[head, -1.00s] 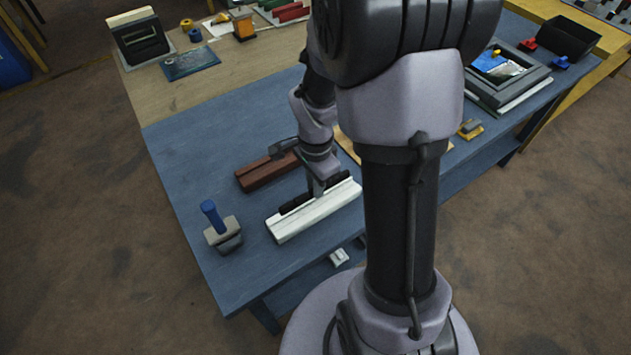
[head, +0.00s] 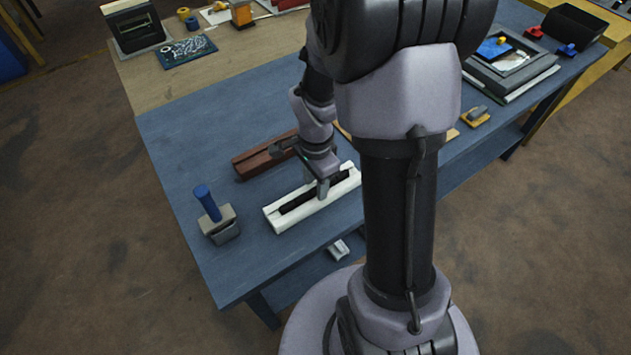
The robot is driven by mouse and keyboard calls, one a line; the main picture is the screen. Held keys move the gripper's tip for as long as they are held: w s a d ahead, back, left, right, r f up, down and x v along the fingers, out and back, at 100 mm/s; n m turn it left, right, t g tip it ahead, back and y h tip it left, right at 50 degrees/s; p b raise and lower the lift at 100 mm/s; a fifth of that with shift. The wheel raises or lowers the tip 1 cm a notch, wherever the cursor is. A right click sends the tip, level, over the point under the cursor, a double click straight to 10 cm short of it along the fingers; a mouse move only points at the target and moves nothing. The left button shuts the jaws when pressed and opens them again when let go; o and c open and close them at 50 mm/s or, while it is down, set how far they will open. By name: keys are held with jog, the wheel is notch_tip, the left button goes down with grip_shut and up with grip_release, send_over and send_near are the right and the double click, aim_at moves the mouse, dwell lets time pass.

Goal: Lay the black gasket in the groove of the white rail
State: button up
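The white rail (head: 291,223) lies on the blue bench top near its front edge, running from lower left to upper right. The black gasket (head: 298,204) is a dark strip along the rail's groove; its left part looks sunk between the rail's white edges. Whether it is seated along its whole length cannot be told. My gripper (head: 323,191) points down over the rail, right of its middle, with its fingers at the gasket and hiding part of it. The gap between the fingers is too small to see, so grip or release cannot be told.
A dark red rail (head: 262,160) lies just behind the white one. A grey block with a blue handle (head: 212,212) stands to the left, by the bench edge. A grey frame (head: 512,75) sits at the far right. The blue top (head: 190,140) is clear at back left.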

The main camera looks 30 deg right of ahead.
jog(key=shift+r, duration=0.1)
notch_tip(320, 180, up, 17)
jog(key=p, duration=0.6)
jog(key=shift+r+p, duration=0.15)
jog(key=shift+p, duration=0.2)
jog(key=s+a+r+n+t+y+b, duration=0.1)
jog(key=s+a+r+n+t+b, duration=0.1)
jog(key=s+a+n, duration=0.3)
jog(key=s+a+r+n+t+y+b, duration=0.1)
jog(key=s+a+r+n+t+b, duration=0.2)
jog(key=s+a+n, duration=0.3)
jog(key=a+n+b, duration=0.1)
jog(key=a+n, duration=0.1)
jog(key=a, duration=0.1)
jog(key=shift+s+a+r+t, duration=0.15)
jog(key=shift+a+t, duration=0.15)
jog(key=shift+t, duration=0.1)
